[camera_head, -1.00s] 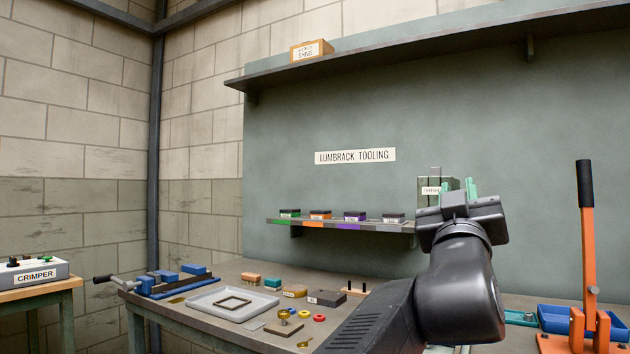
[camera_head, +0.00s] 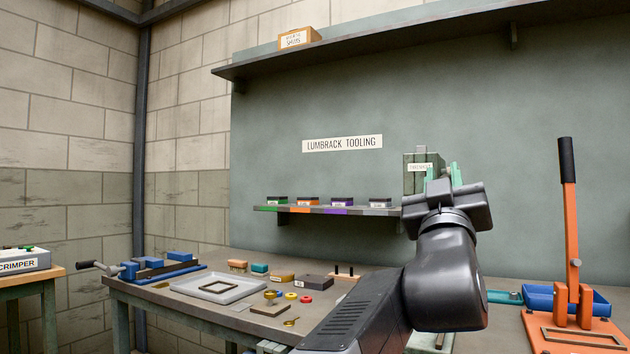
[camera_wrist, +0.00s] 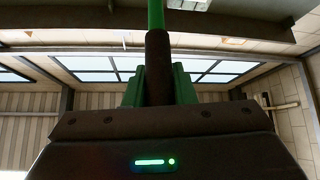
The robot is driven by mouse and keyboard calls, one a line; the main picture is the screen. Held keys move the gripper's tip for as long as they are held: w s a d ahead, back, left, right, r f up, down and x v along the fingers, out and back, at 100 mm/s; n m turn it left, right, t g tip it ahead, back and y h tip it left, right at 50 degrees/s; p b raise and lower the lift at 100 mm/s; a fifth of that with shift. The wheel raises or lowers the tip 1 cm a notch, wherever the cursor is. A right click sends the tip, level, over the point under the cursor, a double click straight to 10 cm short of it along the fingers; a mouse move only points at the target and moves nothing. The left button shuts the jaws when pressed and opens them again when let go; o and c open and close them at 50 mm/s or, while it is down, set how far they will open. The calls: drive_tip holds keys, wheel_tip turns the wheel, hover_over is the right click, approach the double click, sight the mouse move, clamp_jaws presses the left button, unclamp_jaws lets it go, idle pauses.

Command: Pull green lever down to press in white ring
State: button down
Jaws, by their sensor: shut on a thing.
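In the wrist view, a green lever shaft (camera_wrist: 156,14) comes down from the top edge into a dark grip (camera_wrist: 157,58). The grip stands between the green fingers of my gripper (camera_wrist: 157,90), which is shut on it. In the head view, my gripper (camera_head: 443,173) is raised in front of the back panel, fingers up. The lever cannot be made out there. I cannot make out a white ring in either view.
A labelled grey-green box (camera_head: 411,180) shows behind my gripper. An orange lever press (camera_head: 572,235) and a blue bin (camera_head: 540,300) stand at right. A grey tray (camera_head: 180,287), small parts and a blue vise (camera_head: 170,270) are on the bench at left.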

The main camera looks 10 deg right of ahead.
drive_tip(key=c, duration=1.2)
unclamp_jaws()
drive_tip(key=p+v, duration=0.1)
drive_tip(key=v, duration=1.3)
